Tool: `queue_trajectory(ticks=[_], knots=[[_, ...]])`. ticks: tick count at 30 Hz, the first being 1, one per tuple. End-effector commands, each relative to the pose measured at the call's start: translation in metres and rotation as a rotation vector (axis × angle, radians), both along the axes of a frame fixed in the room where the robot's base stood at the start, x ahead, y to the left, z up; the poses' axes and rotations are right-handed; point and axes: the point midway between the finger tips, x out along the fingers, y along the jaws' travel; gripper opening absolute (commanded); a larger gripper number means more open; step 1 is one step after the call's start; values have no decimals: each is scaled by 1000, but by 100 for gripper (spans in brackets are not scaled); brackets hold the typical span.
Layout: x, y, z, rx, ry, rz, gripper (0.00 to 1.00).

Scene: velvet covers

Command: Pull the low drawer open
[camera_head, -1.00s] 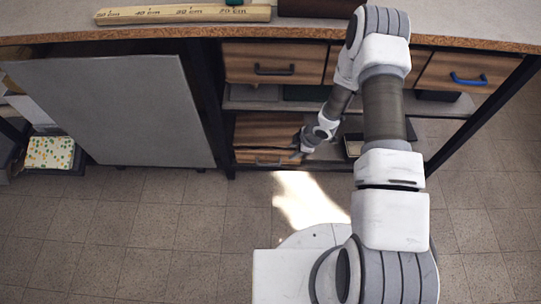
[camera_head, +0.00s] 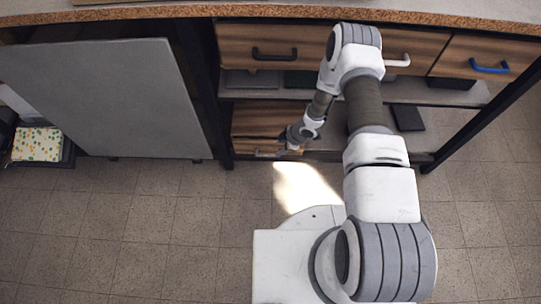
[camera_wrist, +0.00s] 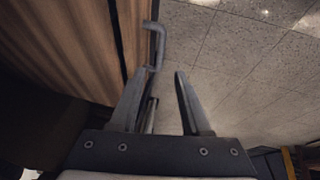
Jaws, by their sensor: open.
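The low drawer (camera_head: 258,122) is a brown wood-grain unit at the lower left of the cabinet in the head view. Its grey bar handle (camera_wrist: 159,38) stands out from the wooden front in the wrist view. My gripper (camera_wrist: 165,72) is open at this handle, its two dark fingers pointing along the bar. The left fingertip overlaps the handle, and a stretch of bar shows again between the fingers. The right finger is apart from it, over the floor side. In the head view my gripper (camera_head: 286,151) is small and partly hides the drawer front. I cannot tell whether the fingers touch the handle.
Upper drawers have a black handle (camera_head: 274,54), a pale handle (camera_head: 397,62) and a blue handle (camera_head: 489,67). A grey panel (camera_head: 105,95) stands at left. Black cabinet posts flank the drawers. The tiled floor (camera_head: 185,220) in front is clear.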

Motion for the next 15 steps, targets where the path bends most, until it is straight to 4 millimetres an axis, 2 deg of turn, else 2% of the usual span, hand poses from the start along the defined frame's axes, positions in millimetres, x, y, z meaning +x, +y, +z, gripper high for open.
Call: queue_trajectory(ticks=[1, 6, 12, 15], knots=[[1, 5, -16, 0, 0, 2, 47], [8, 19, -49, 1, 1, 1, 47], [13, 30, -75, 0, 1, 1, 47], [15, 34, -81, 1, 0, 0, 47]])
